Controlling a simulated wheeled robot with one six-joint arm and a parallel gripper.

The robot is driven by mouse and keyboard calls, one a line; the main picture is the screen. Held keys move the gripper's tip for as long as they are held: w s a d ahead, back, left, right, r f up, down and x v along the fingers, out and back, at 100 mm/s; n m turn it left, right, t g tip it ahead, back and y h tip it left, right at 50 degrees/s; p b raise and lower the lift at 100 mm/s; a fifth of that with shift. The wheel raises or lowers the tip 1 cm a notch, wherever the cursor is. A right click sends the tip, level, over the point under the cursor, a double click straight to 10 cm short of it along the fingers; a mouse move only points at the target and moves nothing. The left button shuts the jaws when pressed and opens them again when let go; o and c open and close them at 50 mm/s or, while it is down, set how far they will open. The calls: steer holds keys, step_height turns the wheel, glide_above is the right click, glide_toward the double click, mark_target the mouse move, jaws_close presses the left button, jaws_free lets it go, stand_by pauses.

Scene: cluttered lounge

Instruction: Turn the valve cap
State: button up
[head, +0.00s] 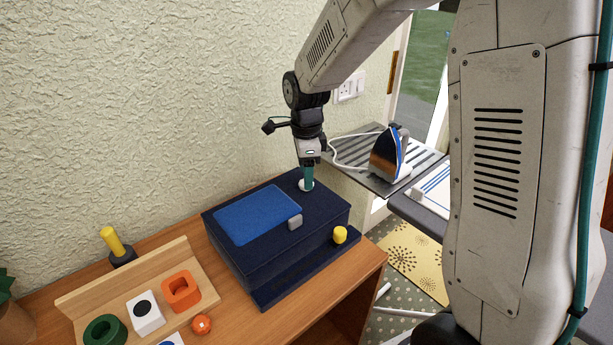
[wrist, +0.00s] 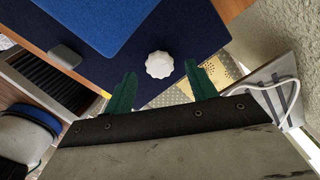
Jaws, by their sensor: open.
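The valve cap is a small white knob with a scalloped edge (wrist: 159,65), on the dark blue top of a box (head: 283,257). In the head view the cap (head: 305,186) sits near the back right of the box top, partly hidden by my gripper. My gripper (head: 307,180) points down above it. In the wrist view its two green fingers (wrist: 160,85) are spread apart, with the cap between and slightly beyond their tips. I cannot tell whether either finger touches the cap.
The box also has a bright blue panel (head: 257,215), a grey latch (head: 295,222) and a yellow knob (head: 340,235). A wooden rack (head: 150,272) with coloured blocks stands at left. An iron (head: 389,155) rests on an ironing board at right. The wall is close behind the box.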

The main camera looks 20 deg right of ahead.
steer(key=shift+f, duration=0.95)
steer(key=c, duration=1)
steer(key=shift+n, duration=0.4)
steer(key=n, duration=0.4)
steer(key=shift+n, duration=0.4)
steer(key=n, duration=0.5)
steer(key=shift+n, duration=0.3)
steer(key=n, duration=0.5)
steer(key=shift+r, duration=0.1)
steer(key=n, duration=0.5)
steer(key=shift+n, duration=0.4)
